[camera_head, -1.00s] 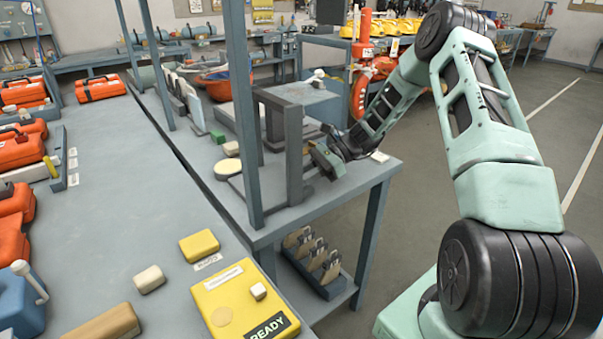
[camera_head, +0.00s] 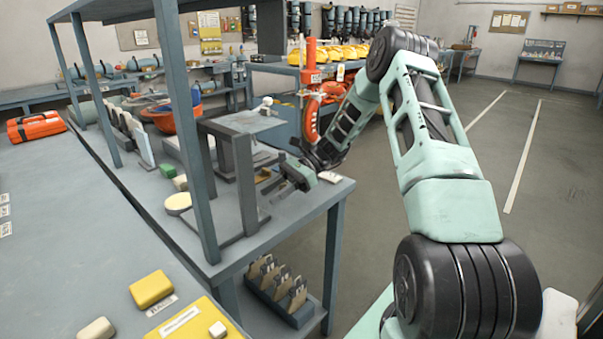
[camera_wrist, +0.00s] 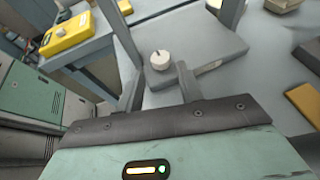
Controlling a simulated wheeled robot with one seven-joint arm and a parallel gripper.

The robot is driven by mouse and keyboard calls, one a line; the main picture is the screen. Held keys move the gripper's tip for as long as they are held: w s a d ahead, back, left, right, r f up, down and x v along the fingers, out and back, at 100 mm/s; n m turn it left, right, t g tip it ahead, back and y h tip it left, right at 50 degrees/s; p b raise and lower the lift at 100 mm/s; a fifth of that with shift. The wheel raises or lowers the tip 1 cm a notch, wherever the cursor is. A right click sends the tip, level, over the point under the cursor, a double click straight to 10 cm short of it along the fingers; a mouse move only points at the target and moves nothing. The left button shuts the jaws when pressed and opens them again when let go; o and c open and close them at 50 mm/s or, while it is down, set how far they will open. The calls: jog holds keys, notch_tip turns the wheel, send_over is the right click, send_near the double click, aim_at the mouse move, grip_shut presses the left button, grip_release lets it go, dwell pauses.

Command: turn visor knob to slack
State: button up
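In the wrist view a small round off-white knob (camera_wrist: 160,60) with a dark mark on its face stands on a grey plate (camera_wrist: 210,50). My gripper (camera_wrist: 159,78) is open, with its two grey fingers apart and nothing between them. The knob lies just beyond the fingertips, roughly centred between them, and looks untouched. In the head view my gripper (camera_head: 292,177) is beside a grey upright frame (camera_head: 243,170) on the bench. The fingertips are hard to make out there.
Blue-grey shelf posts (camera_head: 188,130) rise from the bench near the frame. A yellow block (camera_head: 151,289) is at the front left. A rack of tags (camera_head: 278,290) stands on the lower shelf. Open floor lies right.

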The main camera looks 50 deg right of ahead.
jog(key=v, duration=1.1)
jog(key=shift+d+b, duration=0.2)
jog(key=shift+b, duration=0.2)
jog(key=shift+s, duration=0.1)
